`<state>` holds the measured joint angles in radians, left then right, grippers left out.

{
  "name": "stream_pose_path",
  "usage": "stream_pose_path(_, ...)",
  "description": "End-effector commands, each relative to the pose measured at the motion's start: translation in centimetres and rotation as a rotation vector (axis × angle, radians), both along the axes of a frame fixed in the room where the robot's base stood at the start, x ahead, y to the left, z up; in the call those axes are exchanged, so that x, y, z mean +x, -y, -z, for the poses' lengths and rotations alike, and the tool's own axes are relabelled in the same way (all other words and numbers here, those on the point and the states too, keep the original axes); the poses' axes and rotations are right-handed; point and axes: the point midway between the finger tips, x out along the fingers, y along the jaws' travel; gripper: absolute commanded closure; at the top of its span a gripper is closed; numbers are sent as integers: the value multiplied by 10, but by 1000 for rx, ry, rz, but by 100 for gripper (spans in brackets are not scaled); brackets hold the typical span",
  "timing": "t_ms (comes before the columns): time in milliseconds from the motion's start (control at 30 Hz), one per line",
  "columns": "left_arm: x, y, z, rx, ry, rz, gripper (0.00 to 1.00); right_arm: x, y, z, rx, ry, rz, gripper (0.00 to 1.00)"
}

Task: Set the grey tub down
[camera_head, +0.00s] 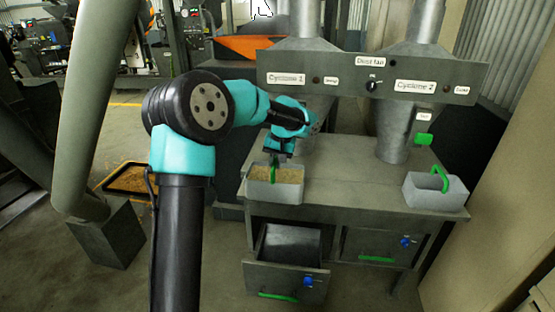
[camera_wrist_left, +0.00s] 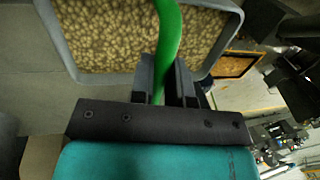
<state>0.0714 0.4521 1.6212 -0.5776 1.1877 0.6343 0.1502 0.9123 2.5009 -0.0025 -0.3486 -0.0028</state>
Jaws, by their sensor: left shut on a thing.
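A grey tub (camera_head: 275,194) filled with brown, grainy material is at the left front corner of the table (camera_head: 340,175). In the head view I cannot tell whether its base touches the table top. My left gripper (camera_head: 274,160) is directly above the tub, shut on its green handle. In the left wrist view the gripper (camera_wrist_left: 166,85) has the green handle (camera_wrist_left: 168,40) between its fingers, with the tub's grey rim (camera_wrist_left: 62,40) around the brown material (camera_wrist_left: 110,38). My right gripper is not in view.
A second grey tub (camera_head: 435,194) with a green handle stands at the table's right end. The table top between the tubs is clear. Below, the left drawer (camera_head: 287,276) is open and the right drawer (camera_head: 372,245) is shut. Cyclone pipes (camera_head: 405,130) stand behind.

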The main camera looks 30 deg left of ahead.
Motion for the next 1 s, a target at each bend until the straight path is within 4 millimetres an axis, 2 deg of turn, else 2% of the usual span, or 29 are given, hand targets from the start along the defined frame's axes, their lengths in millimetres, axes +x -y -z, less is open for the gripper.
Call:
stream_pose_path(200,34,-25,4,1,1,-3,100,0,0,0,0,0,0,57)
stream_pose_path(500,69,-50,8,1,2,-1,100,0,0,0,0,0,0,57)
stream_pose_path(1000,75,-55,12,0,0,1,100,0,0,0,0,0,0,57)
